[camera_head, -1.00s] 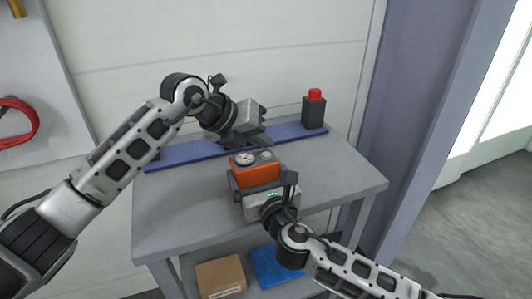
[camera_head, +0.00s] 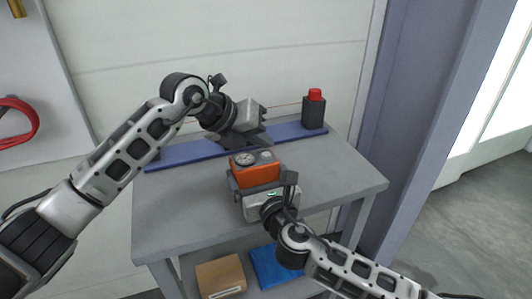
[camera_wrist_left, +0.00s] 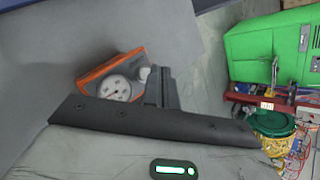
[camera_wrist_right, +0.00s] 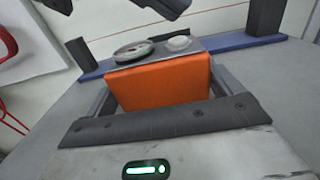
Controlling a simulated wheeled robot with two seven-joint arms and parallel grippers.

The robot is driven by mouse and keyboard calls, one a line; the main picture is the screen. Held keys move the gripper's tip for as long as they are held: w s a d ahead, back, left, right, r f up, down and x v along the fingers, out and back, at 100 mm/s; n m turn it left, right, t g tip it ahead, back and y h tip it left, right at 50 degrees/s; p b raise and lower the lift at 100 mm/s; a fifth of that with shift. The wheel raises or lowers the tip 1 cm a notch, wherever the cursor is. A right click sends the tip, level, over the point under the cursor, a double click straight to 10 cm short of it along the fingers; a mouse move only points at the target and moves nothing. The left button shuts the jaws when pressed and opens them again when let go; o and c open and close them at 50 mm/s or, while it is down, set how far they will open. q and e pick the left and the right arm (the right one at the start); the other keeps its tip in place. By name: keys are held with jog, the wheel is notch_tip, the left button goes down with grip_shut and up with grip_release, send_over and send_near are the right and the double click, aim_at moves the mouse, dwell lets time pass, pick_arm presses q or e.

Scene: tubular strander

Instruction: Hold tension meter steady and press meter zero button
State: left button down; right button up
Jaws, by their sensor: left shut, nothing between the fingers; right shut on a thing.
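The tension meter (camera_head: 256,174) is an orange box with a grey top. It carries a round white dial (camera_wrist_right: 134,51) and a small pale round button (camera_wrist_right: 179,43). My right gripper (camera_head: 260,188) is shut on the meter from the front, with one finger along each side in the right wrist view. The meter is just above or on the grey table; I cannot tell which. My left gripper (camera_head: 236,142) is shut and empty, above and behind the meter. In the left wrist view its fingers (camera_wrist_left: 162,84) appear beside the button (camera_wrist_left: 145,73), partly in front of the meter.
A blue rail (camera_head: 180,154) runs along the back of the grey table (camera_head: 175,215). A black block with a red top (camera_head: 314,107) stands at its right end. A cardboard box (camera_head: 221,276) and blue bin (camera_head: 274,266) are below. The table's left and right sides are clear.

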jog(key=shift+f, duration=0.1)
dwell(0.6)
pick_arm(q)
jog(key=shift+f, duration=0.45)
jog(key=shift+f, duration=0.45)
dwell(0.6)
jog(key=shift+r, duration=0.9)
jog(key=shift+r, duration=0.1)
jog(key=shift+r, duration=2.4)
